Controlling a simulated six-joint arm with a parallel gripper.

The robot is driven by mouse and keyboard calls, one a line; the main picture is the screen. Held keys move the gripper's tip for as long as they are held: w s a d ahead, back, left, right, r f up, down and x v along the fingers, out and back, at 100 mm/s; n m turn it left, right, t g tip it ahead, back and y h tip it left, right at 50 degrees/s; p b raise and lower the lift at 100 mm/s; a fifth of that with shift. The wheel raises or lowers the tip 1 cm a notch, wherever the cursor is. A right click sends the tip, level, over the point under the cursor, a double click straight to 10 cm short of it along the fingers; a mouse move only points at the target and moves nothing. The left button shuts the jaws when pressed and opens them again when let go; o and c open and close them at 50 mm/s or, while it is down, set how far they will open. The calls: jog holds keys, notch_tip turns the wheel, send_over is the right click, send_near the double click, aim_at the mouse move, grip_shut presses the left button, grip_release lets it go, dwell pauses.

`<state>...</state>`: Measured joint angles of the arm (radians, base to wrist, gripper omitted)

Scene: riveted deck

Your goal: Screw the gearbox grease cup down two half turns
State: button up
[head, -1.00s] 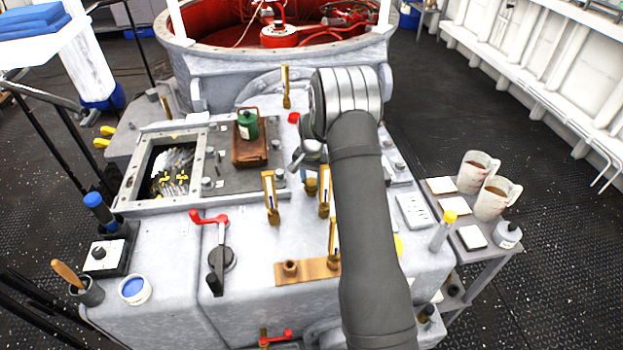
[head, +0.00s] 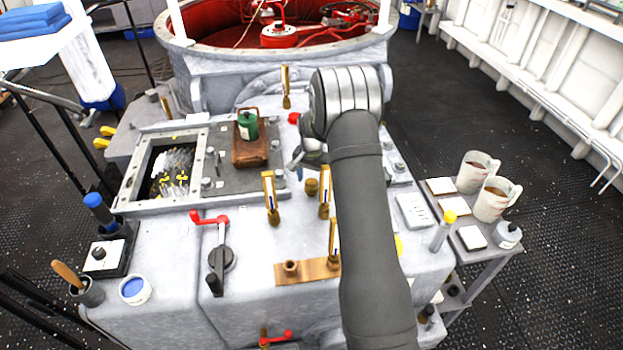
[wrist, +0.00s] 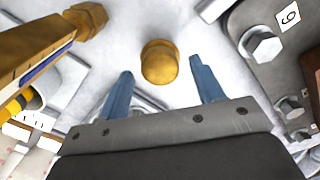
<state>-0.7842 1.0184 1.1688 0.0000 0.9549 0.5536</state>
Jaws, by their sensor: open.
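The grease cup (head: 311,187) is a small brass, round-topped cap on the grey gearbox top. In the wrist view its domed cap (wrist: 160,62) shows between and beyond the two blue fingers. My gripper (head: 300,172) is open and empty, just to the upper left of the cup in the head view. In the wrist view my gripper (wrist: 161,70) has one finger on each side of the cup's line of sight, with no contact visible. The cup's lower part and base are hidden in the wrist view.
Brass-framed sight gauges (head: 271,198) stand close beside the cup. A bolted plate (wrist: 262,45) with hex bolts is at the right of the wrist view.

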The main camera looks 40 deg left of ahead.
aim_at(311, 182)
notch_tip(311, 182, up, 17)
dwell(0.4)
notch_tip(311, 182, down, 18)
jog(key=shift+r, duration=0.2)
dwell(0.6)
